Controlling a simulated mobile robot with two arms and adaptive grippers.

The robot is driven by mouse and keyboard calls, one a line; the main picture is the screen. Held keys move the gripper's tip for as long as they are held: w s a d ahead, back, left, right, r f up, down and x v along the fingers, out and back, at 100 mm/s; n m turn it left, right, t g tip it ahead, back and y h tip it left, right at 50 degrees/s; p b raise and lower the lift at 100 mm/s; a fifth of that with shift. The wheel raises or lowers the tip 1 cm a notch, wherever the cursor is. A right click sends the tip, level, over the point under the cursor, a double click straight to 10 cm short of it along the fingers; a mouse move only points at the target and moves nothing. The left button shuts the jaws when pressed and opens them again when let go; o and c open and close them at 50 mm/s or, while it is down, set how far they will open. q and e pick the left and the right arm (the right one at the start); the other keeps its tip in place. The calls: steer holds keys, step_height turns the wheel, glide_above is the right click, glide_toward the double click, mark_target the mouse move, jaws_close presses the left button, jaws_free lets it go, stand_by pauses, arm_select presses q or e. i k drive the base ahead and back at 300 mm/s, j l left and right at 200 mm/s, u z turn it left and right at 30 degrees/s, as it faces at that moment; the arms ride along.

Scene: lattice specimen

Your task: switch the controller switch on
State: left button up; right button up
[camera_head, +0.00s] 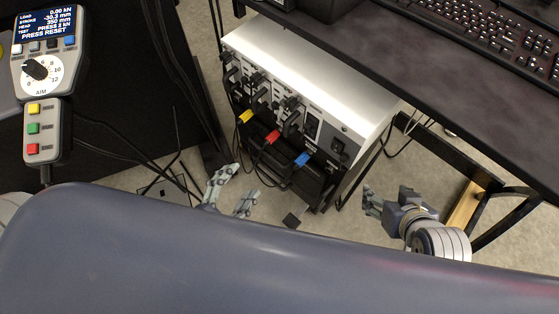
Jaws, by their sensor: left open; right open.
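The controller (300,55) is a white-topped box with a dark front panel, under the desk in the middle. What looks like its switch, a small black rocker (338,147), is at the right end of the front panel. Its on or off position is too small to tell. My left gripper (246,181) is open and empty, low in front of the controller and left of the switch. My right gripper (371,200) is open and empty, below and right of the switch, apart from it. My own body hides the lower part of the view.
Yellow (245,117), red (271,137) and blue (301,159) plugs with cables stick out of the front panel. The desk (440,85) with a keyboard (485,30) overhangs on the right. A handset (47,60) reading "PRESS RESET" is at the upper left. Loose cables hang left.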

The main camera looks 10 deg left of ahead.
mark_target(337, 147)
steer(key=k+j+z, duration=0.15)
steer(key=k+j, duration=0.5)
steer(key=j, duration=0.15)
